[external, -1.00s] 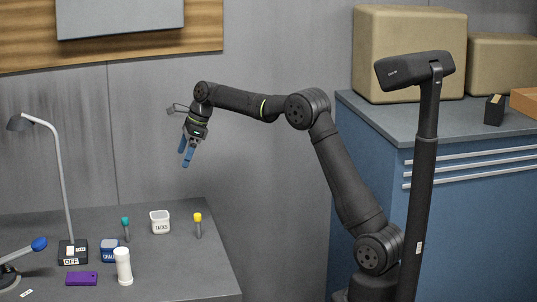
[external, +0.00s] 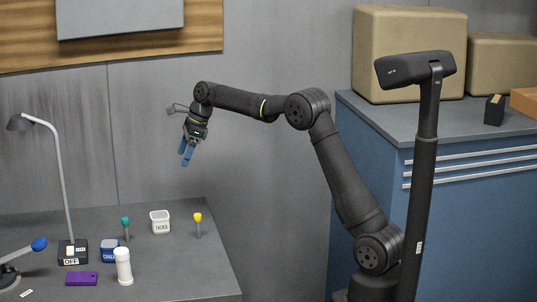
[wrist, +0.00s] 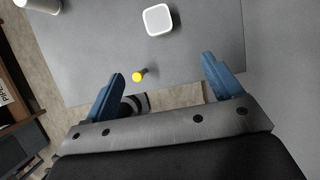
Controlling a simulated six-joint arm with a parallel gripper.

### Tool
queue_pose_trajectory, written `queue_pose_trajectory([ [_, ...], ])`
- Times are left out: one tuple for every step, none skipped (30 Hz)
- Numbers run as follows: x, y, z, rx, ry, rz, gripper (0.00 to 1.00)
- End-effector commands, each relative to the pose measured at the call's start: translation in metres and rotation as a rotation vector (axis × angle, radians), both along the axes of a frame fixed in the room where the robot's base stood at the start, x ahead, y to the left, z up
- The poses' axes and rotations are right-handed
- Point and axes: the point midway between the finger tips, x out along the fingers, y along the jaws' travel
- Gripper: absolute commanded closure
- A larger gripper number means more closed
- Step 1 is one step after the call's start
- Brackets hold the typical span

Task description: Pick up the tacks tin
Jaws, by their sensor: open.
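A small white tin (external: 160,222) with a dark label stands upright on the grey table; the label reads like "TACKS" or "JACKS", its first letter too small to be sure. In the wrist view the white tin (wrist: 158,19) shows from above at the top, beyond my fingertips. My gripper (external: 187,155) is open and empty, with blue fingers pointing down, well above the table and above and slightly right of the tin in the external view. In the wrist view the gripper (wrist: 157,72) has its two fingers wide apart.
A yellow-topped peg (external: 198,224) stands right of the tin and a teal-topped one (external: 126,228) left. A blue chalk tin (external: 110,250), white bottle (external: 123,267), purple box (external: 82,278) and lamp (external: 57,170) stand farther left. The table's right side is mostly clear.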

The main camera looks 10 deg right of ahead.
Motion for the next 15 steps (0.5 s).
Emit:
queue_pose_trajectory([
  [0.0,0.0,0.0,0.0,0.0,0.0,0.15],
  [0.0,0.0,0.0,0.0,0.0,0.0,0.15],
  [0.0,0.001,-0.002,-0.001,0.001,0.001,0.15],
  [0.0,0.002,-0.005,-0.001,0.002,0.003,0.15],
  [0.0,0.005,-0.009,-0.002,0.003,0.007,0.15],
  [0.0,0.009,-0.017,-0.004,0.003,0.012,0.15],
  [0.001,0.013,-0.025,-0.005,0.005,0.017,0.15],
  [0.001,0.017,-0.033,-0.006,0.005,0.022,0.15],
  [0.002,0.023,-0.045,-0.008,0.005,0.028,0.15],
  [0.002,0.027,-0.053,-0.009,0.005,0.034,0.15],
  [0.002,0.031,-0.059,-0.009,0.003,0.038,0.15],
  [0.002,0.035,-0.067,-0.009,0.004,0.043,0.15],
  [0.002,0.037,-0.071,-0.009,0.002,0.044,0.15],
  [0.002,0.038,-0.074,-0.008,0.001,0.044,0.15],
  [0.002,0.04,-0.08,-0.009,0.001,0.043,0.15],
])
